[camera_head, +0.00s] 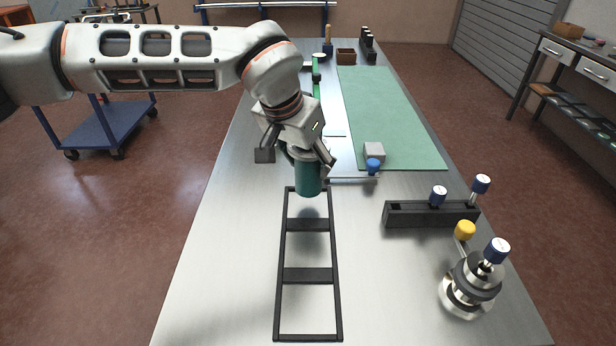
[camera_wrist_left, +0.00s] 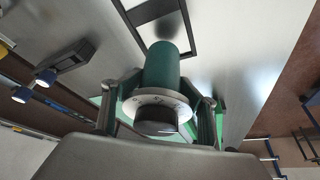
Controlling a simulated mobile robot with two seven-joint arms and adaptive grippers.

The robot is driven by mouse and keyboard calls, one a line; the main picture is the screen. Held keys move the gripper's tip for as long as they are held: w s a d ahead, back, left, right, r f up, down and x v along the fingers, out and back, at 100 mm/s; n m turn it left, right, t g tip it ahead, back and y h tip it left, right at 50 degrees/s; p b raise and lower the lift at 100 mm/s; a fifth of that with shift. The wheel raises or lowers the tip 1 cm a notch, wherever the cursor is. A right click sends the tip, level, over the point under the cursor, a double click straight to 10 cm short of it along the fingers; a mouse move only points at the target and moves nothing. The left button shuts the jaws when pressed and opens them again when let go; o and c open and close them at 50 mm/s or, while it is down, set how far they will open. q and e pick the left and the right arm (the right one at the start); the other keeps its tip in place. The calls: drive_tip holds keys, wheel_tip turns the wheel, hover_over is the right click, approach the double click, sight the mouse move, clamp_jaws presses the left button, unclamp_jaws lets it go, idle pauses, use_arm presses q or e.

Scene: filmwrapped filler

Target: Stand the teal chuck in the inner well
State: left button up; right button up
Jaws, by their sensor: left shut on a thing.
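The teal chuck (camera_head: 308,182) is upright in my left gripper (camera_head: 310,163), which is shut around its upper part. In the left wrist view the chuck (camera_wrist_left: 162,68) shows a pale marked collar and dark knob between the fingers. A black open frame (camera_head: 308,275) lies on the bench below, with crossbars dividing it into three wells, all looking empty. The chuck hangs over the far end of this frame. Its lower end looks above the frame; the exact gap is hard to tell. Part of the frame (camera_wrist_left: 151,12) shows beyond the chuck in the wrist view. My right gripper is not in view.
A black block (camera_head: 412,216) holding blue-topped tools stands right of the frame. Nearer is a round metal fixture (camera_head: 466,290) with blue and yellow knobs. Bench left of the frame is clear.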

sight(297, 155)
use_arm(q)
drive_tip(key=shift+f, duration=1.8)
drive_tip(key=shift+f, duration=0.1)
drive_tip(key=o, duration=2.1)
drive_tip(key=shift+f, duration=0.15)
drive_tip(key=shift+o, duration=0.2)
drive_tip(key=shift+r, duration=0.2)
drive_tip(key=v, duration=1.2)
drive_tip(key=shift+p, duration=0.3)
drive_tip(key=shift+f, duration=0.1)
